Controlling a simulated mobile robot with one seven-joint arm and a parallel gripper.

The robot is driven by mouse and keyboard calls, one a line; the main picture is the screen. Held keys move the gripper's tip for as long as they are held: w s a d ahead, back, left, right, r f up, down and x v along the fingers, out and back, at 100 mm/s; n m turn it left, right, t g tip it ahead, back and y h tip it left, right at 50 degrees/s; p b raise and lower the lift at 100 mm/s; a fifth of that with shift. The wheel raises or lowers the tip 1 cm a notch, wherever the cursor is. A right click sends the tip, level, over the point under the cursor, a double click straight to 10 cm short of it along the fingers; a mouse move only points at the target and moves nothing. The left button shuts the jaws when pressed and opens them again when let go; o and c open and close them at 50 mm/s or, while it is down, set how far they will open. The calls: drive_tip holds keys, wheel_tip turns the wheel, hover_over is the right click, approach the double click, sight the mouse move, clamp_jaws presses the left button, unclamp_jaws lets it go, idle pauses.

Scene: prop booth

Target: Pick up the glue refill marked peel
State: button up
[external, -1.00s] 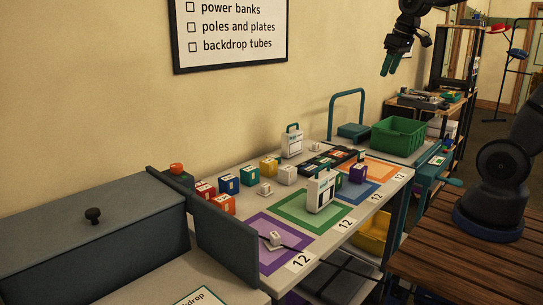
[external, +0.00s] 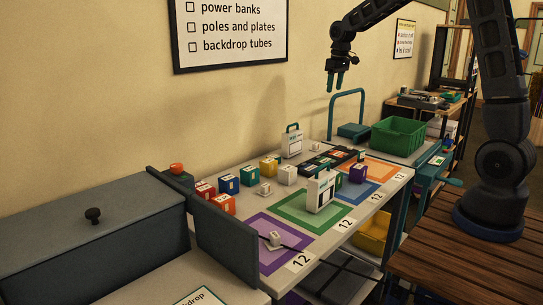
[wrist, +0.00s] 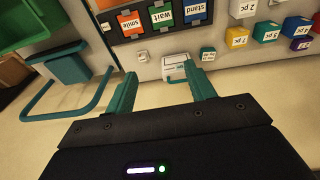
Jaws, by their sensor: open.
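I cannot read the word peel on anything, so I cannot tell which thing is the glue refill marked peel. A black tray (external: 312,169) on the table holds several coloured labelled pieces. In the wrist view, an orange piece reads smile (wrist: 130,22), a green one wait (wrist: 163,13) and a blue one stand (wrist: 196,7). The tray's other pieces are too small to read or out of that view. My gripper (external: 335,88) is open and empty, high above the table's back edge. In the wrist view its teal fingers (wrist: 162,72) straddle the sight of a white handled carton (wrist: 175,70), apart from it.
Several coloured cubes, such as a yellow one (external: 269,167), stand left of the tray. Another white carton (external: 319,192) stands at the front. A green bin (external: 398,136) and a teal hoop (external: 347,93) stand to the right. A grey divider (external: 224,240) bounds the left.

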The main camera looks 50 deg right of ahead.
drive_tip(key=w+d+f+g, duration=0.1)
drive_tip(key=w+d+f, duration=0.5)
drive_tip(key=w+f, duration=0.4)
hover_over(316, 144)
wheel_tip(316, 144, down, 11)
drive_tip(key=shift+g, duration=0.3)
wheel_tip(316, 144, down, 6)
drive_tip(key=shift+d, duration=0.15)
drive_tip(key=shift+w+f, duration=0.15)
drive_tip(key=shift+f, duration=1.2)
drive_tip(key=shift+w+f, duration=0.1)
drive_tip(key=shift+f, duration=1.2)
drive_tip(key=c, duration=0.8)
drive_tip(key=shift+r, duration=0.15)
